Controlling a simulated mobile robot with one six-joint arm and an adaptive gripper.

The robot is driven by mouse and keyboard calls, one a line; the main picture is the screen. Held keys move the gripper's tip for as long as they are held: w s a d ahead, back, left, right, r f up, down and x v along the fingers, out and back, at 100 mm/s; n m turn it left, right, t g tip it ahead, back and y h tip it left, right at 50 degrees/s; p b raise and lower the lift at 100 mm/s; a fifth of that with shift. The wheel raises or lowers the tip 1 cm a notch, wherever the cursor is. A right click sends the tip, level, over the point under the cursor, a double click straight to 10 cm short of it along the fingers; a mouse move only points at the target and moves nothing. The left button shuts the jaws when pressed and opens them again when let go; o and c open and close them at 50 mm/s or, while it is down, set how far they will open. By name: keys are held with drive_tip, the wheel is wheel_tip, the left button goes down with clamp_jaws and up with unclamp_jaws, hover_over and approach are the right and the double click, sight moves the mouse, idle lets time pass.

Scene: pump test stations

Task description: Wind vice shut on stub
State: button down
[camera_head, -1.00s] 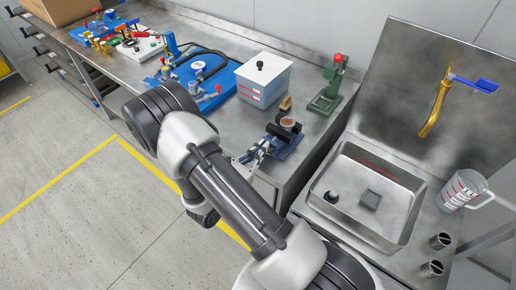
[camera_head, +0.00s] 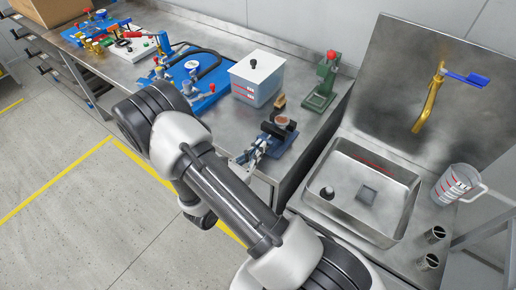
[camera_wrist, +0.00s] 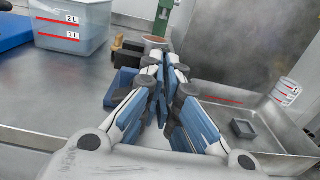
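The blue vice (camera_head: 281,143) with dark jaws sits at the front right corner of the steel bench. The round, copper-topped stub (camera_head: 282,120) stands at its jaws; its top also shows in the wrist view (camera_wrist: 155,39). I cannot tell whether the jaws touch it. My gripper (camera_head: 260,146) is at the vice's near end. In the wrist view my gripper (camera_wrist: 166,68) reaches toward the vice (camera_wrist: 122,84), its fingertips close together. The fingers hide the vice's screw and handle, so I cannot tell whether they hold anything.
A clear lidded tank (camera_head: 257,80) and a green stand (camera_head: 321,88) with a red knob are farther back. The sink (camera_head: 360,190) lies to the right, with a measuring jug (camera_head: 457,184) beside it.

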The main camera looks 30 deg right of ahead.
drive_tip(key=v, duration=0.5)
drive_tip(key=shift+a, duration=0.3)
drive_tip(key=w+a+f+n+p, duration=0.1)
drive_tip(key=w+a+n+p, duration=0.2)
drive_tip(key=w+n, duration=0.25)
drive_tip(key=shift+n, duration=0.25)
drive_tip(key=shift+x, duration=3.5)
drive_tip(key=shift+s+d+f+b, duration=0.2)
drive_tip(key=shift+s+f+b, duration=0.2)
drive_tip(key=shift+s, duration=0.25)
drive_tip(key=shift+s+r+p, duration=0.15)
drive_tip(key=shift+r+p, duration=0.05)
drive_tip(key=shift+p, duration=0.1)
